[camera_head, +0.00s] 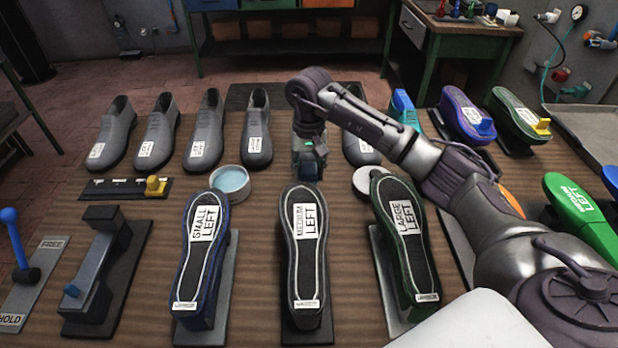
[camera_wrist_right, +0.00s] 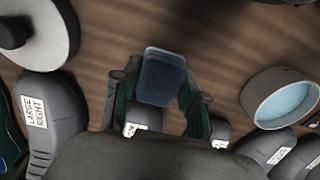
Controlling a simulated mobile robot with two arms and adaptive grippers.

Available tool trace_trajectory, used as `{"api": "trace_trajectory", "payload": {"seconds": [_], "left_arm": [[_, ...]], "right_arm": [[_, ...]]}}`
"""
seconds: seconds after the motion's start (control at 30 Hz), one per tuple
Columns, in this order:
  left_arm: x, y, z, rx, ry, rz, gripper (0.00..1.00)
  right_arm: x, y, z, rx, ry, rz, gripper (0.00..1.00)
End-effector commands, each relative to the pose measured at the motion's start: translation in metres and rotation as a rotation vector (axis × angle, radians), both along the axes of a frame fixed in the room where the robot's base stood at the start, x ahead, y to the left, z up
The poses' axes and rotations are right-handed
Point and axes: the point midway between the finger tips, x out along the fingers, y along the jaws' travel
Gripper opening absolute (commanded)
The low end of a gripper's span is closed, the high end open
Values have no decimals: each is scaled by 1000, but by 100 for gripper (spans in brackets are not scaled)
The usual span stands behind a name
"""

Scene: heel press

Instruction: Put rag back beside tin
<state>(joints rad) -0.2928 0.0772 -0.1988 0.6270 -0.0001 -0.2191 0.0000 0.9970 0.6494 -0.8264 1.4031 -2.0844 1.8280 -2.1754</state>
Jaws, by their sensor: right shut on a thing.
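The tin (camera_head: 231,192) stands open on the wooden bench with pale blue contents; it also shows at the right of the wrist view (camera_wrist_right: 256,108). My right gripper (camera_head: 308,172) hangs pointing down to the right of the tin, apart from it. In the wrist view my right gripper (camera_wrist_right: 160,95) is shut on the rag (camera_wrist_right: 164,80), a small dark blue block-like piece between its fingers. In the head view the rag is mostly hidden by the gripper. I cannot tell whether it touches the bench. My left gripper is not in view.
Several grey shoe lasts (camera_head: 206,135) stand behind. Soles labelled small (camera_head: 203,250), medium (camera_head: 305,250) and large left (camera_head: 408,240) stand in front. A ruler gauge (camera_head: 125,188) lies left of the tin.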

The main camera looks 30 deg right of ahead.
Motion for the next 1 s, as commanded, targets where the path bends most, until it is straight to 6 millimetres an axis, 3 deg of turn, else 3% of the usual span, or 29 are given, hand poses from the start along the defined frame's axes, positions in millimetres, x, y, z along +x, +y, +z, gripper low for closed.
{"api": "trace_trajectory", "payload": {"seconds": [0.23,0.6,0.63,0.73,0.77,1.0], "left_arm": [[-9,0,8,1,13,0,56],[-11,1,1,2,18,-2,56],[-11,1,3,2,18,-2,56],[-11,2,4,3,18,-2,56],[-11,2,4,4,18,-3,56],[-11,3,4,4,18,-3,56]], "right_arm": [[-1,0,-32,0,4,0,10],[0,0,-38,-1,0,0,10],[0,0,-36,-1,0,0,48],[0,0,-36,-1,0,0,64],[0,0,-36,-1,0,0,68],[0,0,-36,0,1,0,68]]}}
